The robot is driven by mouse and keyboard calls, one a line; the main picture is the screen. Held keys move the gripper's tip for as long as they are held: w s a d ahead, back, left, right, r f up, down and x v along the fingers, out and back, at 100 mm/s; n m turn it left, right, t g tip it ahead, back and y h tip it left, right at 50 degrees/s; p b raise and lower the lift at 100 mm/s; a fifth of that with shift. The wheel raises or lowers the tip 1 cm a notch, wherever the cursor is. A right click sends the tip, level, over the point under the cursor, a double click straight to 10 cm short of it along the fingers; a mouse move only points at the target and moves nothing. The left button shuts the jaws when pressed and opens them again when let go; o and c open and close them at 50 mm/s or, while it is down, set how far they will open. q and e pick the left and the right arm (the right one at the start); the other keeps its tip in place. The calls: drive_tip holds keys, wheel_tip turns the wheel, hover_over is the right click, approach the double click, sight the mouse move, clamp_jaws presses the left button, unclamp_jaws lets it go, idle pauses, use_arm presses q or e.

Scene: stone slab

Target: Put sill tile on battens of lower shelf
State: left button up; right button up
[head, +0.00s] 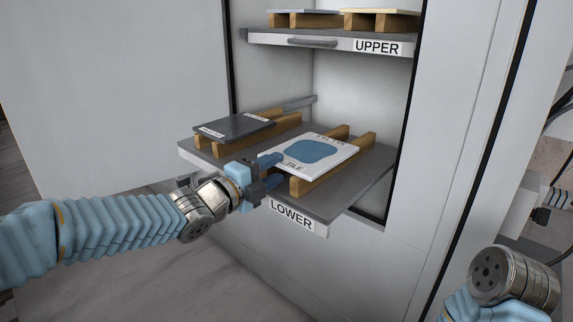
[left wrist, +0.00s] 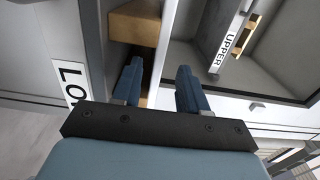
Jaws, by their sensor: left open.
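The sill tile (head: 330,146) is a pale flat slab with a blue patch and lettering partly reading "TILE". It lies flat on the right pair of wooden battens (head: 312,182) of the pulled-out lower shelf (head: 350,201), labelled "LOWER". My left gripper (head: 272,171) is at the tile's near left corner, its blue fingers apart and pointing toward the shelf. In the left wrist view, the open fingers (left wrist: 159,86) have a batten (left wrist: 135,22) beyond them. I cannot tell whether a finger touches the tile. My right gripper is out of view.
A dark slab (head: 233,128) lies on the left battens of the lower shelf. The upper shelf (head: 325,41), labelled "UPPER", holds battens with thin slabs above. The cabinet side wall (head: 440,130) stands close on the right. The lower shelf's right front is bare.

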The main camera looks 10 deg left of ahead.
use_arm(q)
drive_tip(key=v, duration=0.6)
drive_tip(key=shift+s, duration=0.1)
drive_tip(key=shift+c, duration=0.2)
idle(0.7)
